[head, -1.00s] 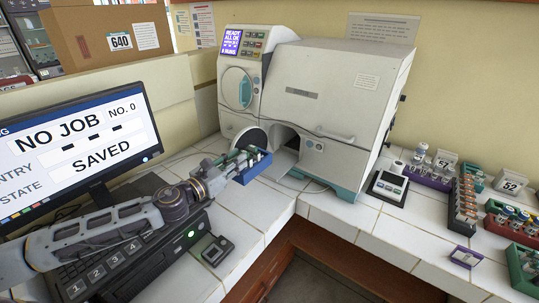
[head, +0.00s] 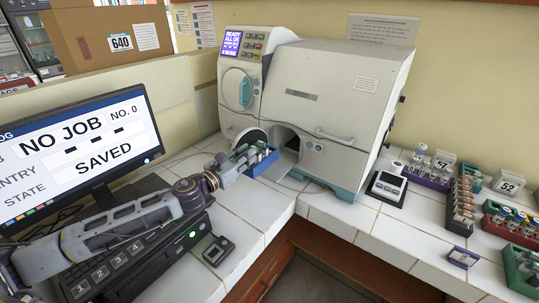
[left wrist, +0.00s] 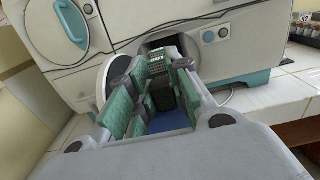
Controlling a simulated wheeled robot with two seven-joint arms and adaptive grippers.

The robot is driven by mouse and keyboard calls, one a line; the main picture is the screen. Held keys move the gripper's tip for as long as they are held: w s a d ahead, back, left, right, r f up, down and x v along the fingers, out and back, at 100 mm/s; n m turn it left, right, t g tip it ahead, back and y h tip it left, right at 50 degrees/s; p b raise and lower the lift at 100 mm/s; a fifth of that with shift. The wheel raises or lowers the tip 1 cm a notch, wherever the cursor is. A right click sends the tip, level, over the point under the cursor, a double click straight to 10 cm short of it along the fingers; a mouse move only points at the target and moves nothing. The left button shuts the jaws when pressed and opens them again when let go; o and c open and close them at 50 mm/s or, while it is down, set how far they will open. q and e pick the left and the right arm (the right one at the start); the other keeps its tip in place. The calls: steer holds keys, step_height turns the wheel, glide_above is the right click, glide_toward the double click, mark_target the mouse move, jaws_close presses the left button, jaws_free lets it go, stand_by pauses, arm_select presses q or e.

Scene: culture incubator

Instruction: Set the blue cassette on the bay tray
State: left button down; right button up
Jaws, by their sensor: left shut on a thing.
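Much of the cassette is hidden by the fingers. I cannot make out the bay tray clearly. My right gripper is not in view.
The round bay door (head: 250,138) stands open left of the opening. The incubator (head: 335,90) fills the back. A monitor (head: 75,150) and keyboard (head: 110,265) are at left. A scale (head: 387,187) and several vial racks stand at right. White tiles in front are mostly clear.

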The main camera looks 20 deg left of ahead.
mark_target(269, 147)
arm_select(q)
steer(key=shift+w+d+r, duration=0.15)
steer(key=shift+w+d, duration=0.15)
steer(key=shift+w, duration=0.25)
steer(key=shift+p+x, duration=0.45)
steer(key=shift+x, duration=0.5)
steer(key=shift+p+x, duration=0.45)
steer(key=shift+x, duration=2.3)
steer(key=shift+p+x, duration=0.5)
steer(key=shift+x, duration=1.4)
steer(key=shift+f, duration=1.7)
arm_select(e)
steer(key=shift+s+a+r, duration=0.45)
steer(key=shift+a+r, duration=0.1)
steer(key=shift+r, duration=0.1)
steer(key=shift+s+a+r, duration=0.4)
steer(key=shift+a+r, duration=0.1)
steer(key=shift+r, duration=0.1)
